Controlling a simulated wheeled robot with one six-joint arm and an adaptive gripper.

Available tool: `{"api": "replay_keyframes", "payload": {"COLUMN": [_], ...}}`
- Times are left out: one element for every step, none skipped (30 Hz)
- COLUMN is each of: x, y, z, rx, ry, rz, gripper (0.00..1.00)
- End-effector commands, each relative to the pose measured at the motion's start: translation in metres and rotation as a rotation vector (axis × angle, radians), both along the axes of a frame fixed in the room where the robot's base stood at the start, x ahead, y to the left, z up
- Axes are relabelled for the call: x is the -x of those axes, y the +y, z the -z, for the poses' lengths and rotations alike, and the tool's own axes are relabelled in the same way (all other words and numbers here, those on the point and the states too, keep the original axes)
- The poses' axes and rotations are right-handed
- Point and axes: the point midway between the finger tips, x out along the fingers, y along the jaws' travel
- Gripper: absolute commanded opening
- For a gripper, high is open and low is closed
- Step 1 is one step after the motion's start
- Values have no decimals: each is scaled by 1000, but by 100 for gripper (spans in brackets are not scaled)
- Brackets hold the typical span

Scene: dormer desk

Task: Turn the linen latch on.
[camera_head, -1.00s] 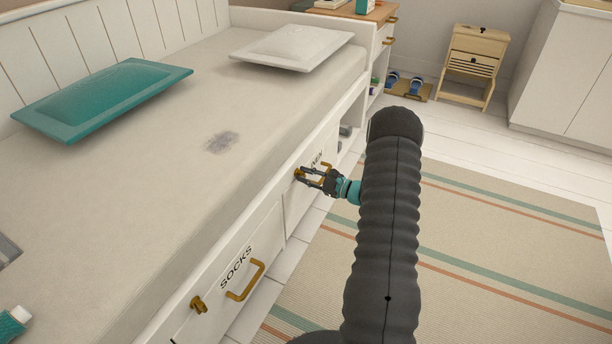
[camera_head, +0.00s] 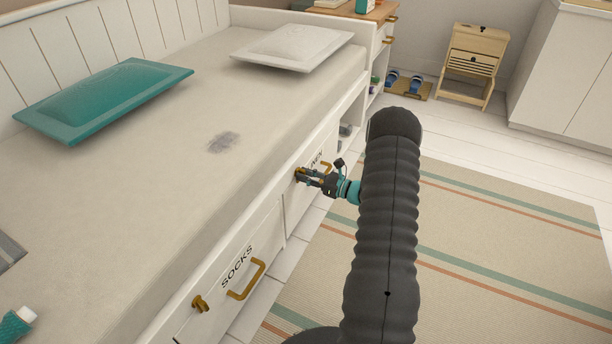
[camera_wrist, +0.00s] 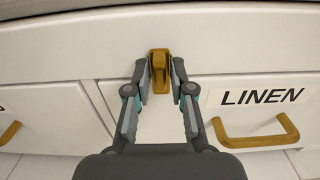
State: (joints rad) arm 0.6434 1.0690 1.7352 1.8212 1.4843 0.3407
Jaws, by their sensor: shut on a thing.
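The linen latch is a small brass piece on the white drawer front under the bed. In the wrist view the latch (camera_wrist: 160,72) sits between my fingertips, left of the LINEN label (camera_wrist: 262,96). My gripper (camera_wrist: 160,80) is shut on the latch, with a finger on each side of it. In the head view my gripper (camera_head: 304,175) reaches the latch (camera_head: 298,172) from the right, and its fingers partly cover it. The linen drawer's brass handle (camera_wrist: 256,138) is below the label.
The socks drawer (camera_head: 265,238) is to the left, with a brass handle (camera_head: 246,280) and its own brass latch (camera_head: 201,304). The bed's edge overhangs just above the drawers. A striped rug (camera_head: 480,235) lies on the open floor to the right.

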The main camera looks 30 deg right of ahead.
Motion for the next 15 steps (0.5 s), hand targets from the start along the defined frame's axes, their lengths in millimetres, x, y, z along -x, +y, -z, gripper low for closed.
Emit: {"api": "replay_keyframes", "payload": {"x": [0,0,0,0,0,0,0,0,0,0,0,0,0,0,0], "y": [0,0,0,0,0,0,0,0,0,0,0,0,0,0,0], "z": [0,0,0,0,0,0,0,0,0,0,0,0,0,0,0], "rx": [-2,-3,-3,-3,-2,-2,-2,-2,-2,-2,-2,-2,-2,-2,-2], "ry": [2,2,2,2,2,2,2,2,2,2,2,2,2,1,1], "rz": [0,0,0,0,0,0,0,0,0,0,0,0,0,0,0], "gripper": [0,0,0,0,0,0,0,0,0,30,37,38,38,38,38]}}
